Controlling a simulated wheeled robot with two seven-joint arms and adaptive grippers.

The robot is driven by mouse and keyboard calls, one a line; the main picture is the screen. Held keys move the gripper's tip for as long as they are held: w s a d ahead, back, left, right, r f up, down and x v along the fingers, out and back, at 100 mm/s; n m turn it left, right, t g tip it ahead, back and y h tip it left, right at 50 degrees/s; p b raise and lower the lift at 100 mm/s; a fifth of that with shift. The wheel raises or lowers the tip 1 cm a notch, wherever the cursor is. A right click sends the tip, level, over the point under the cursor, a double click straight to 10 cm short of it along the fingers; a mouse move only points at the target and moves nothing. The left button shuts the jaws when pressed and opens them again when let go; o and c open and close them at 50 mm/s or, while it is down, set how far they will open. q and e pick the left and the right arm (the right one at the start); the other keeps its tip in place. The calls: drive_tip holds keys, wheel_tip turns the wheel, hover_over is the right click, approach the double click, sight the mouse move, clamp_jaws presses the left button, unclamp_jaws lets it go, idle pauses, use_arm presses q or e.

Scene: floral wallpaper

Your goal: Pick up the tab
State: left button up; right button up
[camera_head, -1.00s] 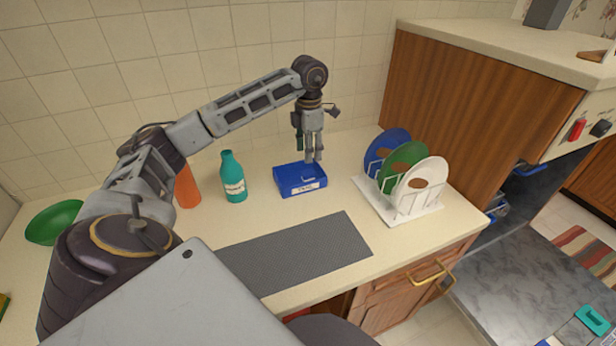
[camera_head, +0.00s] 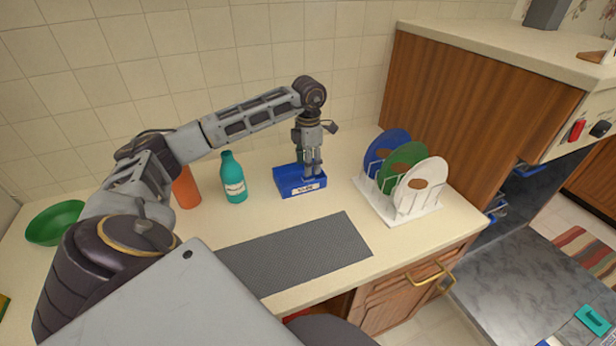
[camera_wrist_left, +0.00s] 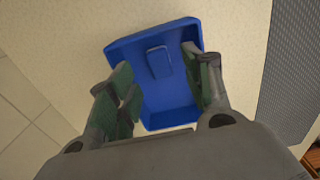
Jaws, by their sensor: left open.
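The tab is a small blue rounded block (camera_wrist_left: 159,62) lying inside a blue open box (camera_wrist_left: 183,122), near one wall of it in the left wrist view. The box (camera_head: 287,184) stands on the counter in the head view, with a white label on its front. My left gripper (camera_head: 312,174) points down into the box, and its fingers hide the tab in the head view. In the left wrist view its green-padded fingers (camera_wrist_left: 162,88) are spread wide, with nothing between the pads; the tab lies beyond the fingertips. My right gripper does not show.
A teal bottle (camera_head: 233,180) and an orange bottle (camera_head: 186,188) stand left of the box. A white rack (camera_head: 398,210) with blue, green and white plates stands to its right. A grey mat (camera_head: 300,254) lies in front. A green bowl (camera_head: 54,222) is far left.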

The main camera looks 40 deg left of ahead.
use_arm(q)
wheel_tip(320, 180, down, 3)
drive_tip(key=shift+s+r, duration=0.1)
drive_tip(key=shift+f, duration=0.4)
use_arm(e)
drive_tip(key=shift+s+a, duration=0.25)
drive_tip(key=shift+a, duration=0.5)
